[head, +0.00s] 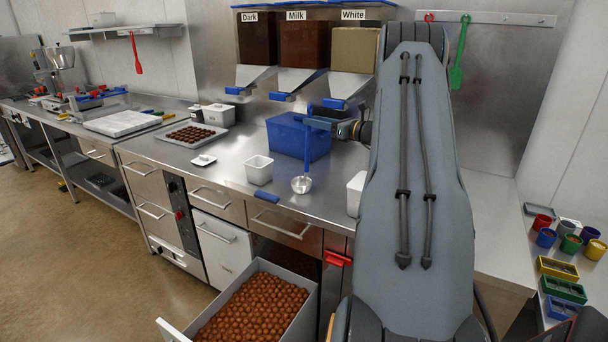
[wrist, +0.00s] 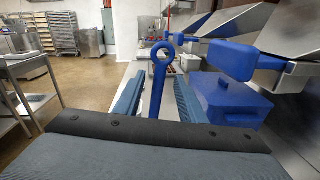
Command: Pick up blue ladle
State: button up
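The blue ladle (head: 307,152) is upright in the head view, with its blue handle on top and its metal bowl low over the counter's front part. I cannot tell whether the bowl touches the counter. In the wrist view the handle (wrist: 158,88), with a ring at its top, stands between the two fingers of my gripper (wrist: 160,100). A gap shows on each side of the handle, so the gripper is open around it. In the head view my gripper (head: 319,115) is at the upper handle, partly hidden by my arm. The ladle's bowl is hidden in the wrist view.
A blue lidded box (head: 285,137) stands just behind the ladle. A white container (head: 259,168) is to its left, and another (head: 355,193) to its right. Chocolate dispensers (head: 303,45) with spouts hang above the counter. An open drawer of chocolates (head: 250,312) juts out below.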

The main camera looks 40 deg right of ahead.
jog(key=p+x, duration=0.1)
jog(key=x, duration=0.1)
jog(key=shift+w+a, duration=0.15)
jog(key=shift+w, duration=0.25)
grip_shut()
jog(key=shift+r, duration=0.1)
